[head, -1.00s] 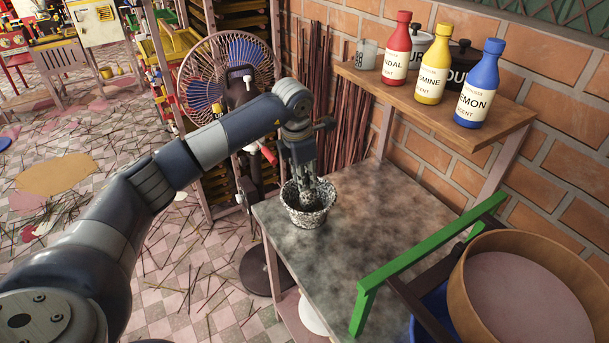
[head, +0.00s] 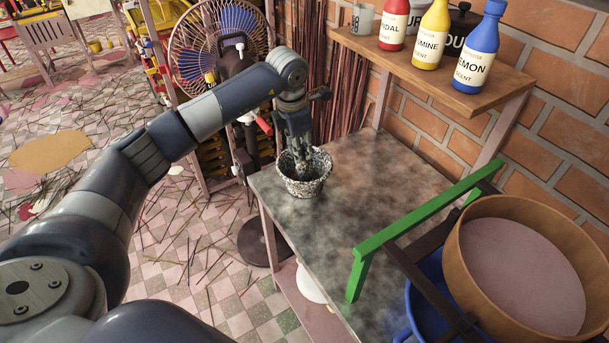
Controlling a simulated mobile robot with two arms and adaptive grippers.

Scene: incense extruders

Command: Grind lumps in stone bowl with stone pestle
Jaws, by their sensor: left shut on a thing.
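The speckled black-and-white stone bowl (head: 306,186) stands upright near the back left corner of the grey stone-topped table (head: 370,215). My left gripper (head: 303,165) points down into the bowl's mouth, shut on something. That is likely the stone pestle, but the fingers and the bowl's rim hide it. The lumps inside the bowl cannot be made out. My right gripper is not in view.
A wooden shelf (head: 420,68) with red, yellow and blue bottles is above the table on the brick wall. A green frame (head: 420,225) and a round wooden sieve (head: 530,265) stand at the right. A fan (head: 222,50) stands behind my arm. The table's middle is clear.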

